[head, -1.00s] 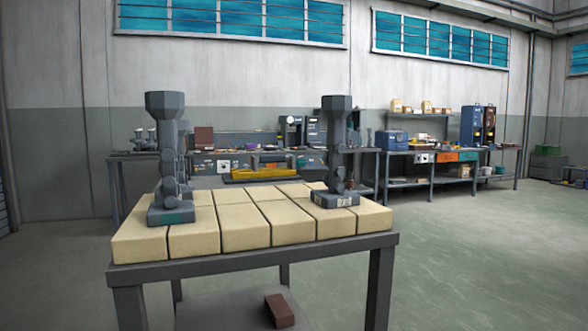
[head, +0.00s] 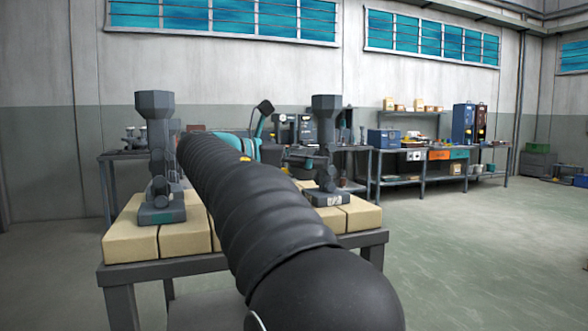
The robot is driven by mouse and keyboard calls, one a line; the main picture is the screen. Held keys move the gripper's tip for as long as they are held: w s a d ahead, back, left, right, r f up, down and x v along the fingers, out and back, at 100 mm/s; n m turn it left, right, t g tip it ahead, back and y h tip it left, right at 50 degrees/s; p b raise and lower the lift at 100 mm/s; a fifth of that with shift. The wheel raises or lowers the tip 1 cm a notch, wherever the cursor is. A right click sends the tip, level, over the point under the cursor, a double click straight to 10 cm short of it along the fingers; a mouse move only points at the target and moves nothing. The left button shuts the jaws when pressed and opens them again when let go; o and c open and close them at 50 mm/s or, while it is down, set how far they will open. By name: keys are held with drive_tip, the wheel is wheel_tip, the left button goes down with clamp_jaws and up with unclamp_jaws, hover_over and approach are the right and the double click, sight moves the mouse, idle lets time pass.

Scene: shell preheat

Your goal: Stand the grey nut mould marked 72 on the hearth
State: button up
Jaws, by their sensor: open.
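The grey nut mould with a white mark that looks like 72 (head: 326,115) stands upright on the right part of the pale brick-topped hearth (head: 130,240). A second grey mould (head: 155,108) with a teal mark on its foot stands upright at the left. My gripper (head: 306,160) is open, close to the left side of the right mould's stem, at mid-height. I cannot tell whether its fingers touch or straddle the stem. My dark arm hides the middle of the hearth.
A bench (head: 112,158) with tools runs along the back wall, continuing right with coloured drawers (head: 440,155) and a blue cabinet (head: 463,124). The floor (head: 480,250) to the right is open.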

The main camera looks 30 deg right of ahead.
sight(336, 145)
drive_tip(key=shift+w+d+r+g+h, duration=0.25)
drive_tip(key=shift+w+r+g, duration=0.1)
drive_tip(key=shift+w, duration=0.1)
drive_tip(key=shift+w+d+r+g+h, duration=0.25)
drive_tip(key=shift+w+g, duration=0.1)
drive_tip(key=shift+w, duration=0.1)
drive_tip(key=d, duration=0.4)
drive_tip(key=s+d, duration=0.1)
drive_tip(key=d, duration=0.2)
drive_tip(key=shift+s+f+b, duration=0.1)
drive_tip(key=shift+b, duration=0.25)
drive_tip(key=c, duration=1.6)
drive_tip(key=shift+r, duration=0.6)
drive_tip(key=s+r, duration=0.3)
drive_tip(key=s, duration=0.1)
drive_tip(key=s+d+r+p, duration=0.1)
drive_tip(key=s+r, duration=0.6)
drive_tip(key=shift+s+d+p, duration=0.25)
drive_tip(key=shift+s+p, duration=0.05)
drive_tip(key=shift+p, duration=0.1)
